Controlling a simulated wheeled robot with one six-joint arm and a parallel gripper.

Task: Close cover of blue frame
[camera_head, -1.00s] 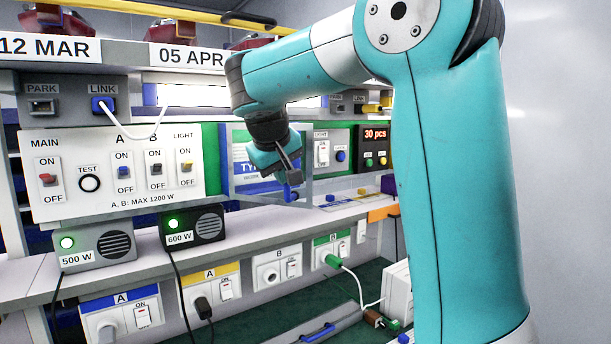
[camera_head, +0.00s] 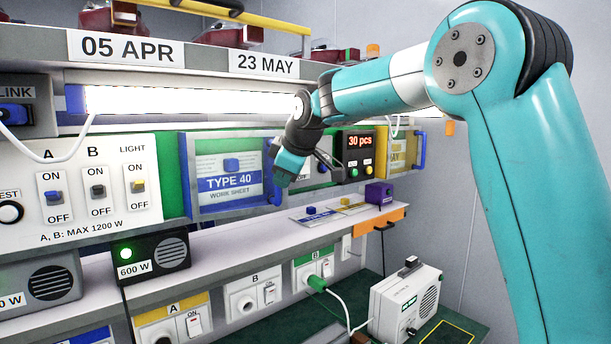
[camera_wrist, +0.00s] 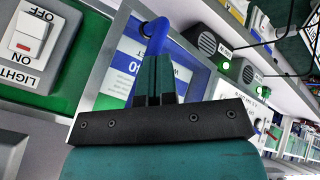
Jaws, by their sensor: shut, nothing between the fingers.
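The blue frame (camera_head: 187,172) is on the wall panel, with a "TYPE 40 WORK SHEET" (camera_head: 231,184) inside it. Its clear cover lies over the sheet and looks flat or nearly flat against the frame; I cannot tell if a small gap is left. The cover's blue handle (camera_head: 276,197) is at its right edge, and it also shows in the wrist view (camera_wrist: 168,38). My gripper (camera_head: 282,182) is shut and empty at the handle. In the wrist view its fingertips (camera_wrist: 155,62) overlap the handle; contact is unclear.
A yellow frame (camera_head: 398,155) with a blue handle is farther right, past the "30 pcs" counter (camera_head: 360,151). Below, the shelf (camera_head: 235,238) carries small sheets, a purple box (camera_head: 379,193) and a "600 W" unit (camera_head: 150,257). A lit lamp strip (camera_head: 190,100) is above.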

